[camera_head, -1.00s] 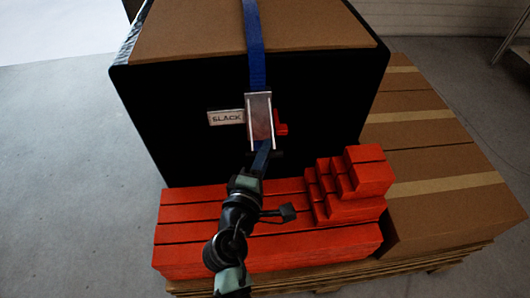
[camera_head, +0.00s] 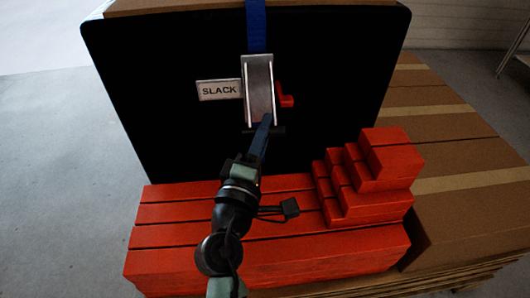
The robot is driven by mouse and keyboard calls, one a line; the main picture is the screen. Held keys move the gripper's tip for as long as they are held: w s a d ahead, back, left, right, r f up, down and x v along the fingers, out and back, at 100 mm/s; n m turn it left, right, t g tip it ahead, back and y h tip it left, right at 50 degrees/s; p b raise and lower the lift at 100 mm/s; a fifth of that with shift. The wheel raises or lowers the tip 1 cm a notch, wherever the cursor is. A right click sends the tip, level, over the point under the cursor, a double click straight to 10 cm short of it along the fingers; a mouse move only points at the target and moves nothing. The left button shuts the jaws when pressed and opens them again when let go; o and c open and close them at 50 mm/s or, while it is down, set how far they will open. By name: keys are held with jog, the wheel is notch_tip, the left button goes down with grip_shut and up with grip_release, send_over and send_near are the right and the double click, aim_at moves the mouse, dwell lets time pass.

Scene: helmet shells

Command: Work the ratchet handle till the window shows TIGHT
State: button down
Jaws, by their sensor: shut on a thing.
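The ratchet (camera_head: 258,85) is a silver metal body on the front of a large black case (camera_head: 150,120), with a blue strap (camera_head: 256,28) running up from its top. A white window plate (camera_head: 219,90) left of it reads SLACK. A small red part (camera_head: 285,96) sticks out at its right side. A dark bar, which looks like the handle (camera_head: 265,130), lies across the ratchet's lower end. My gripper (camera_head: 262,138) reaches up from below and is shut at that lower end. The fingertips and their exact grip are too small to make out.
Red blocks (camera_head: 190,212) lie along the front below the case, with a stepped red stack (camera_head: 375,175) at the right, close to my arm. Cardboard boxes (camera_head: 455,185) stand further right. Grey floor (camera_head: 50,180) is free at the left.

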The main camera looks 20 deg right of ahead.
jog(key=w+d+f+m+t+h+b, duration=0.1)
jog(key=w+f+b, duration=0.3)
jog(key=b, duration=1.5)
jog(key=shift+w+d+f+m+t+h, duration=0.25)
jog(key=shift+w+m+t+h, duration=0.35)
jog(key=shift+w+h, duration=0.25)
jog(key=shift+b, duration=0.3)
jog(key=c, duration=0.7)
grip_release()
jog(key=shift+c, duration=0.2)
jog(key=shift+r, duration=0.1)
jog(key=p+v, duration=0.2)
jog(key=v, duration=1.1)
